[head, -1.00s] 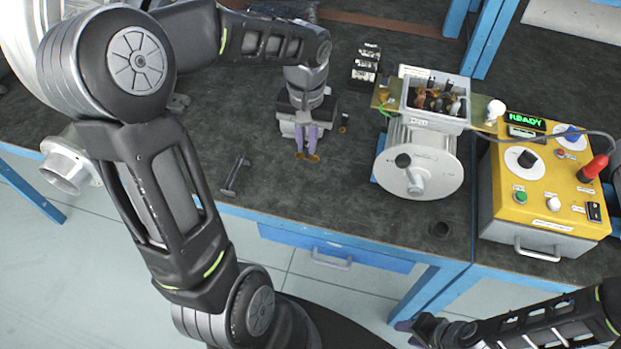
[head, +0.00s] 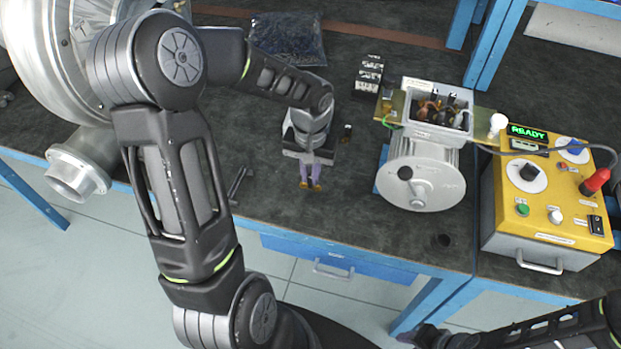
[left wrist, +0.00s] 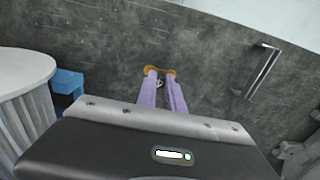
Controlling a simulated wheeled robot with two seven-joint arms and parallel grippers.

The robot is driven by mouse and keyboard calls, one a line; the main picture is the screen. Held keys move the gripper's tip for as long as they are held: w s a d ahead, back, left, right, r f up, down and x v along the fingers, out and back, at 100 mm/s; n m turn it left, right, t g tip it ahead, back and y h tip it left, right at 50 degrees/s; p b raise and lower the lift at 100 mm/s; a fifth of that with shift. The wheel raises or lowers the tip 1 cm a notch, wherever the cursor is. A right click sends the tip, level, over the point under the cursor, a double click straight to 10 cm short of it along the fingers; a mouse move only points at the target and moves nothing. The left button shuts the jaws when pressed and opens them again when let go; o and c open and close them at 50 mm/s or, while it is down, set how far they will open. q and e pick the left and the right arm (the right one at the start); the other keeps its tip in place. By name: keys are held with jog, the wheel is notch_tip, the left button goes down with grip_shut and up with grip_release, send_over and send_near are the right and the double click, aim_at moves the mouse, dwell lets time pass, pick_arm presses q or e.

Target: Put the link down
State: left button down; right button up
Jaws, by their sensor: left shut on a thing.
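My left gripper (head: 310,184) has pale purple fingers and reaches down over the front part of the dark bench, left of the motor. It is shut on the link (left wrist: 160,70), a small brass-coloured piece. The link's ends show on either side of the fingertips, and its middle is partly hidden by them. In the head view only small orange-brown bits of it show at the fingertips. I cannot tell whether the link touches the bench top. My right gripper (head: 428,336) is at the bottom edge, dark and partly cut off; its jaws are unclear.
The grey motor (head: 430,180) with an open terminal box stands right of the gripper. A yellow control box (head: 545,205) reads READY. A segmented black tray (head: 368,73) stands behind. Bare bench (head: 350,215) lies around the gripper.

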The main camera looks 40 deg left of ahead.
aim_at(310, 177)
pick_arm(q)
notch_tip(310, 177, down, 2)
jog(key=shift+f, duration=0.2)
jog(key=shift+f+b, duration=0.4)
jog(key=c, duration=1.5)
grip_release()
jog(key=shift+r, duration=0.1)
